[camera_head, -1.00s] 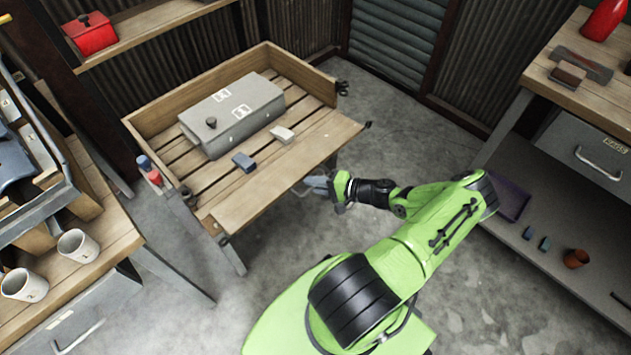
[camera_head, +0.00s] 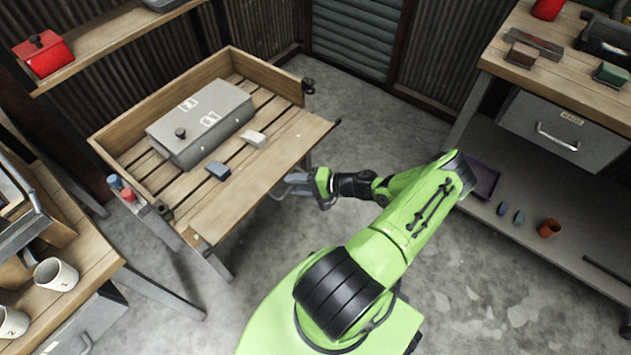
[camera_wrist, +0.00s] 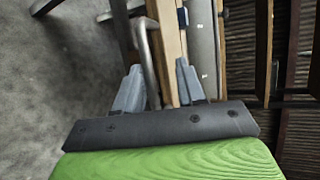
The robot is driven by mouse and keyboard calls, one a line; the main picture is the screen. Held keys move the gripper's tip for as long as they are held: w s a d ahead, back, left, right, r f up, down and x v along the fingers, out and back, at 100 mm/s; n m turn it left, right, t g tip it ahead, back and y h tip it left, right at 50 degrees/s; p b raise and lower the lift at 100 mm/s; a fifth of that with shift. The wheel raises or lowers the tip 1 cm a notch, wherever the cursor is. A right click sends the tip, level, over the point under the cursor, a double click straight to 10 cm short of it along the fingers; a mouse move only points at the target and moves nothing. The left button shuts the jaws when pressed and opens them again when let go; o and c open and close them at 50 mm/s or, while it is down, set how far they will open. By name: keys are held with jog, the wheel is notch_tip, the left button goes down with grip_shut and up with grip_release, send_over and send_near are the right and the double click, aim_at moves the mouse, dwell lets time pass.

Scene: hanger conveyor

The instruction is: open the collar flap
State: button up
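The wooden collar (camera_head: 190,82) stands on a slatted bench. Its front flap (camera_head: 245,185) is folded outward, away from the ends of the side walls, looking about level with the slats. A metal bar handle (camera_head: 279,193) shows at the flap's outer edge, and also in the wrist view (camera_wrist: 147,60). My gripper (camera_head: 300,183) is beside that edge, low at its right part. In the wrist view my gripper (camera_wrist: 158,85) has its fingers apart, with the bar and a wooden edge appearing between them. Contact with the bar cannot be told.
A grey lidded box (camera_head: 200,120), a blue block (camera_head: 218,170) and a white block (camera_head: 253,139) lie inside the collar. Dark latches (camera_head: 308,86) sit at the side wall ends. A bench with mugs (camera_head: 56,274) is left, a workbench (camera_head: 500,62) right.

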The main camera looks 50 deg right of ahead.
jog(key=p+v, duration=0.1)
jog(key=v, duration=1.2)
jog(key=shift+s+p, duration=0.35)
jog(key=shift+d+r, duration=0.1)
jog(key=w+a+r+n+g+h+p, duration=0.1)
jog(key=w+a+r+n+g+p, duration=0.2)
jog(key=r, duration=0.5)
jog(key=w+a+r+n+g, duration=0.3)
jog(key=a+r+g, duration=0.25)
jog(key=r, duration=0.35)
jog(key=w+a+r+n+g+h+p, duration=0.1)
jog(key=w+a+r+n+g+p, duration=0.15)
jog(key=a+r+n, duration=0.4)
jog(key=s+a+r+t+h+p, duration=0.1)
jog(key=s+a+r, duration=0.2)
jog(key=r, duration=0.3)
jog(key=s+a+r+n+t+h+p, duration=0.1)
jog(key=s+a+r, duration=0.3)
jog(key=a+r, duration=0.2)
jog(key=s+a+r+n+t+h+p, duration=0.1)
jog(key=s+a+r+h+p, duration=0.1)
jog(key=a+r, duration=0.3)
notch_tip(320, 180, up, 3)
jog(key=shift+s+r+t, duration=0.1)
jog(key=shift+s+t, duration=0.3)
jog(key=shift+s, duration=0.5)
jog(key=shift+a, duration=0.1)
